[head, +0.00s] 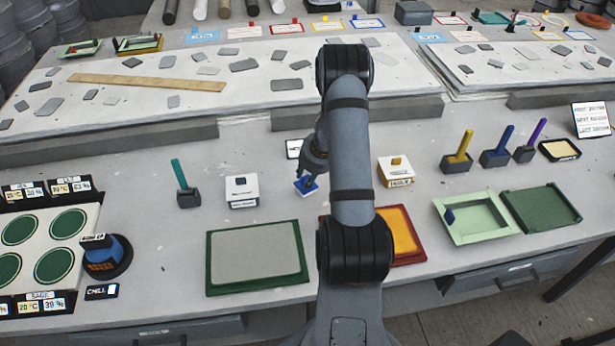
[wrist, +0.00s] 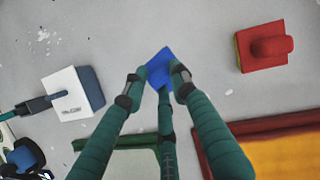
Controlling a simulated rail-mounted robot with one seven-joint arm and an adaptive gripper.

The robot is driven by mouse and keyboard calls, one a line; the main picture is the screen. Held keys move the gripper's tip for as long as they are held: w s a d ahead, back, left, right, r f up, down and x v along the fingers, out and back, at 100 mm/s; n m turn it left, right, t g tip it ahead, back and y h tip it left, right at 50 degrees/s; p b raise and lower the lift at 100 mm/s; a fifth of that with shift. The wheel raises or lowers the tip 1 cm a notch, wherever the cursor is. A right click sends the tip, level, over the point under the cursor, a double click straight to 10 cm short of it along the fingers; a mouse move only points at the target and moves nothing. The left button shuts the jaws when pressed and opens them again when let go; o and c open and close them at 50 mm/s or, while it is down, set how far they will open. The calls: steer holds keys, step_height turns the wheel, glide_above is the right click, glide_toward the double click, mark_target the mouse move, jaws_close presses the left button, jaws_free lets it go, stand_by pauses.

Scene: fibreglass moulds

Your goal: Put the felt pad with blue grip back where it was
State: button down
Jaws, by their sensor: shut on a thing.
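The felt pad with blue grip (head: 306,187) is small, with a blue top and a pale edge. It is over the bare table behind the green-framed tray, and my gripper partly covers it. In the wrist view the blue piece (wrist: 160,66) sits between the fingertips. My gripper (head: 308,178) is shut on it from above; it also shows in the wrist view (wrist: 159,80). I cannot tell whether the pad touches the table.
A white block with a dark blue knob (head: 242,190) stands to the left, beside a teal-handled tool (head: 183,185). A red block with a red knob (wrist: 266,46) is to the right in the wrist view. Green (head: 256,255) and orange (head: 405,238) trays lie in front.

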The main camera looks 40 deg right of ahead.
steer(key=shift+f+b, duration=0.3)
steer(key=shift+f, duration=0.1)
steer(key=c, duration=1.3)
jaws_free()
steer(key=shift+c, duration=0.2)
steer(key=v, duration=1.2)
steer(key=shift+w, duration=0.1)
steer(key=x, duration=1.1)
steer(key=shift+f, duration=0.4)
steer(key=shift+w, duration=0.1)
